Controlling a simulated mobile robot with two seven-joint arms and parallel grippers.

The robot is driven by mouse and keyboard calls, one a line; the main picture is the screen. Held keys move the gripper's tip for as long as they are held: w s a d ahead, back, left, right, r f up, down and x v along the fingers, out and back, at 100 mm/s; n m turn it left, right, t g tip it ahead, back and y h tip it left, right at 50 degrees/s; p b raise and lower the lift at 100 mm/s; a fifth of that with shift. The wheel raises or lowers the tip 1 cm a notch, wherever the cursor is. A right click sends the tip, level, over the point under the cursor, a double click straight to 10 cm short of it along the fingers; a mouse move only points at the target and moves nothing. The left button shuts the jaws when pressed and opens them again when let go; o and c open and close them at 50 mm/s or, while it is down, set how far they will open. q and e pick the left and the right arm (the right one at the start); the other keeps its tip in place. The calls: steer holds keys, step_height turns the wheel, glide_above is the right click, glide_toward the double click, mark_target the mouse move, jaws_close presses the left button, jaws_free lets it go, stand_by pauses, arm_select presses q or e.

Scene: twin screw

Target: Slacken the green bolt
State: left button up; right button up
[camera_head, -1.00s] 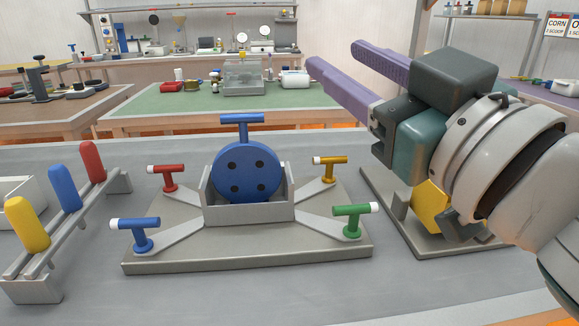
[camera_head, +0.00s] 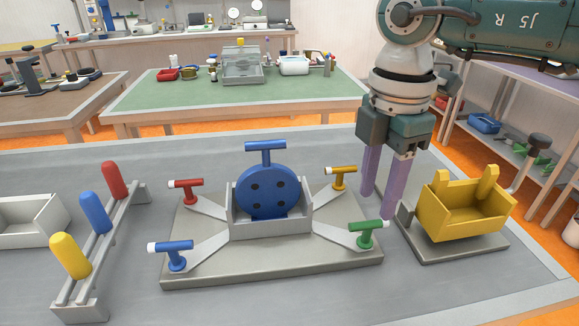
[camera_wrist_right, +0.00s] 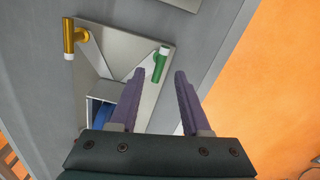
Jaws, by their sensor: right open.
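The green bolt (camera_head: 367,234), a T-shaped handle with a white tip, stands at the front right of the grey fixture plate (camera_head: 270,270). My right gripper (camera_head: 377,206) points down with its purple fingers open and empty, just above and behind the green bolt. In the right wrist view the green bolt (camera_wrist_right: 158,70) shows between the two fingertips (camera_wrist_right: 159,74), apparently beyond them; I cannot tell the exact gap. Nothing shows between the fingers in the head view. My left gripper is out of view.
Red (camera_head: 185,190), yellow (camera_head: 343,178) and blue (camera_head: 173,255) bolts stand at the other plate corners around a blue disc (camera_head: 268,190). A yellow bin (camera_head: 465,212) stands close right of my gripper. A rack with coloured handles (camera_head: 97,213) is left.

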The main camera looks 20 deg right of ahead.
mark_target(370, 221)
step_height(370, 221, down, 7)
steer(key=shift+a+f+b, duration=0.1)
steer(key=shift+f+b, duration=0.1)
steer(key=shift+b, duration=0.25)
jaws_close()
